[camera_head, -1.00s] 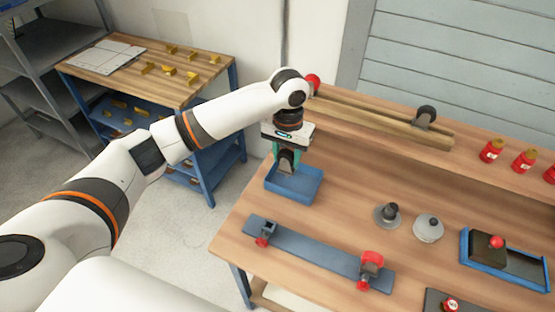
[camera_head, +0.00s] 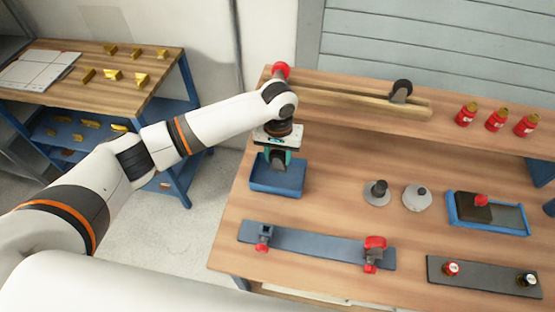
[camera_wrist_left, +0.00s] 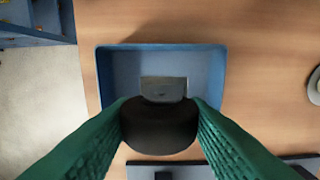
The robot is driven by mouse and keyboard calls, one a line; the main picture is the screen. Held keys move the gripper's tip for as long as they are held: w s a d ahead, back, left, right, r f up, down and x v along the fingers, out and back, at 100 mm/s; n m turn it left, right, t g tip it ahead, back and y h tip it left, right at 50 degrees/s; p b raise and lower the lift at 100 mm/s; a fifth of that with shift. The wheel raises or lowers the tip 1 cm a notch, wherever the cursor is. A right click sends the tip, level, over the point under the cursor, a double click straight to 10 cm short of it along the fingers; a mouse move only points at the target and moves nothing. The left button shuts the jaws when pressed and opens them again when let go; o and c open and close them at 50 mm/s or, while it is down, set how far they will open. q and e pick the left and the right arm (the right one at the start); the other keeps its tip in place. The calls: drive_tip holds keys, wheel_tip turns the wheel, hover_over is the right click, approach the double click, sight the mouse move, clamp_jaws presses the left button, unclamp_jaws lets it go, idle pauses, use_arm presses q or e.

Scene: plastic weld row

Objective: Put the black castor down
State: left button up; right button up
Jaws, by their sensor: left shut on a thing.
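My left gripper (camera_head: 277,156) has green fingers and is shut on the black castor (camera_wrist_left: 160,125). In the left wrist view the dark wheel is between the fingertips, and its grey plate (camera_wrist_left: 163,84) points toward the tray's far side. The blue tray (camera_head: 277,188) stands at the left end of the workbench, and its rim also shows in the left wrist view (camera_wrist_left: 215,62). The gripper and castor are over the tray, within its outline. I cannot tell whether the castor touches the tray floor. My right gripper is in neither view.
Behind, a raised shelf carries a wooden rail (camera_head: 350,102), another black-wheeled castor (camera_head: 402,90) and red bottles (camera_head: 496,120).

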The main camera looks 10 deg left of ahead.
sight(278, 162)
use_arm(q)
drive_tip(key=shift+f, duration=1.45)
drive_tip(key=shift+f, duration=0.15)
drive_tip(key=o, duration=1.1)
drive_tip(key=shift+c, duration=0.2)
wheel_tip(278, 162, up, 12)
drive_tip(key=shift+r+b, duration=0.15)
drive_tip(key=shift+b, duration=0.55)
